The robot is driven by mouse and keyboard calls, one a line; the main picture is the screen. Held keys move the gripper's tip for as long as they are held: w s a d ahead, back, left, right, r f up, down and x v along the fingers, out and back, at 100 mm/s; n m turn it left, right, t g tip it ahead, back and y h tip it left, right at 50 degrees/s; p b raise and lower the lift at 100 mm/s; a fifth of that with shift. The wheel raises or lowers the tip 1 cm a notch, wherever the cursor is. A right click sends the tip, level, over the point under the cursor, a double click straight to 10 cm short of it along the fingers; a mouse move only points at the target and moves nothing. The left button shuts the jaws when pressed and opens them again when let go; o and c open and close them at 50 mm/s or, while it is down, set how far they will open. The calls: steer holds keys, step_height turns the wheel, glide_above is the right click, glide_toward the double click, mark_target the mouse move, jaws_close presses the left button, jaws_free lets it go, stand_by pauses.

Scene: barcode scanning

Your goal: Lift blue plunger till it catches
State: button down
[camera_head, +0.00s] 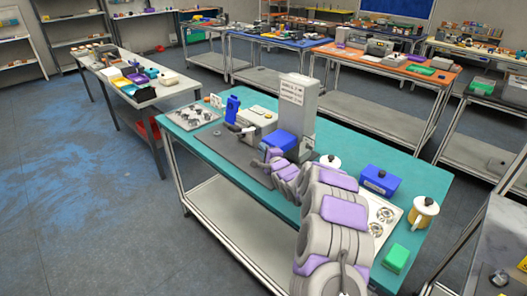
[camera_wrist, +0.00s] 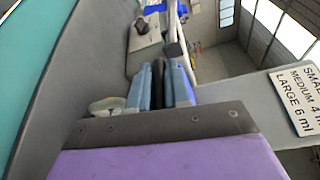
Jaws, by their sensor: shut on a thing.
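My gripper (camera_head: 272,158) reaches over the teal table to the front of a grey machine with a tall column (camera_head: 296,105). A blue block (camera_head: 283,142) stands right behind the gripper in the head view. In the wrist view my gripper (camera_wrist: 159,88) is shut, its blue-grey fingers on both sides of a narrow dark piece (camera_wrist: 158,76). I cannot tell if this piece is part of the blue plunger. The fingers hide its lower part, and my arm hides part of the blue block.
On the teal table (camera_head: 335,145) stand a blue bottle (camera_head: 233,108), a grey box machine (camera_head: 257,124), a knobbed blue box (camera_head: 380,181), a lidded yellow mug (camera_head: 424,211) and a green block (camera_head: 396,258). A size sign (camera_wrist: 296,95) shows right in the wrist view.

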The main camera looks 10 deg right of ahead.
step_height(320, 180, up, 12)
steer(key=p, duration=0.9)
steer(key=shift+p, duration=0.3)
steer(key=c, duration=1.2)
jaws_free()
steer(key=shift+o, duration=0.2)
steer(key=p+v, duration=0.1)
steer(key=v, duration=1.6)
steer(key=shift+s, duration=0.15)
steer(key=shift+f, duration=0.1)
